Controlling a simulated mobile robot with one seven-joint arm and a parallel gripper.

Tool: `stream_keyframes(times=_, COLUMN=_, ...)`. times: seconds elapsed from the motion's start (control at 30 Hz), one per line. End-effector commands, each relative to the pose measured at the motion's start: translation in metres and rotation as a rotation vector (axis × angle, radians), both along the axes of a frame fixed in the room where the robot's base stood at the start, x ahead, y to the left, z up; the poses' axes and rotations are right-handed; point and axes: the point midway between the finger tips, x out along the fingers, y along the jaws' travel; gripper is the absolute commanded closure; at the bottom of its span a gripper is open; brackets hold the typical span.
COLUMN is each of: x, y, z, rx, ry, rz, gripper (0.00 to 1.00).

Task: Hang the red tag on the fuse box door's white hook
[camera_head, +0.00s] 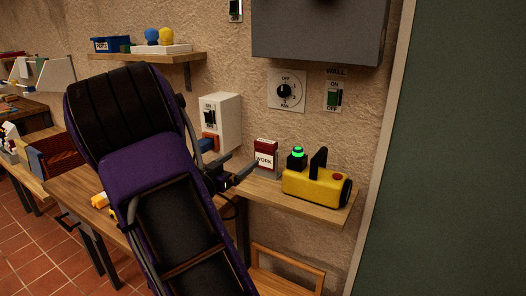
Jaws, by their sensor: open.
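A red tag with a white panel reading "WORK" (264,157) stands upright at the left part of the wooden wall shelf (290,195). My gripper (240,172) is open, just left of the tag and slightly lower in the picture; my purple arm hides part of it. I cannot tell whether a finger touches the tag. A grey box (318,30) on the wall at the top, cut off by the picture's edge, may be the fuse box. No white hook can be made out.
A yellow lamp-like device (315,187) and a black block with a green-lit top (297,158) stand right of the tag. A white switch box (222,120), fan dial (286,91) and wall switch (334,95) are on the wall. A wooden chair back (287,268) is below.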

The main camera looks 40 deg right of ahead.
Motion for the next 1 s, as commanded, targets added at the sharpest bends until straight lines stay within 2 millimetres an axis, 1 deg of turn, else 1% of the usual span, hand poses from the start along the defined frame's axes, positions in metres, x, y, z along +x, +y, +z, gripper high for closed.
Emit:
stream_keyframes(times=0.03, x=0.003, y=-0.013, z=-0.001, rx=-0.002, ry=-0.001, rz=-0.004, gripper=0.00)
stream_keyframes(times=0.2, x=0.013, y=-0.049, z=-0.001, rx=-0.001, ry=-0.001, rz=-0.002, gripper=0.00)
stream_keyframes(times=0.3, x=0.019, y=-0.067, z=-0.001, rx=0.000, ry=-0.001, rz=-0.001, gripper=0.00)
stream_keyframes(times=0.4, x=0.023, y=-0.079, z=-0.001, rx=0.001, ry=-0.002, rz=0.001, gripper=0.00)
stream_keyframes(times=0.63, x=0.028, y=-0.094, z=0.000, rx=0.001, ry=-0.002, rz=0.002, gripper=0.00)
stream_keyframes(times=0.9, x=0.039, y=-0.131, z=0.000, rx=0.001, ry=-0.002, rz=0.002, gripper=0.00)
stream_keyframes(times=1.0, x=0.041, y=-0.136, z=0.001, rx=0.001, ry=-0.002, rz=0.003, gripper=0.00)
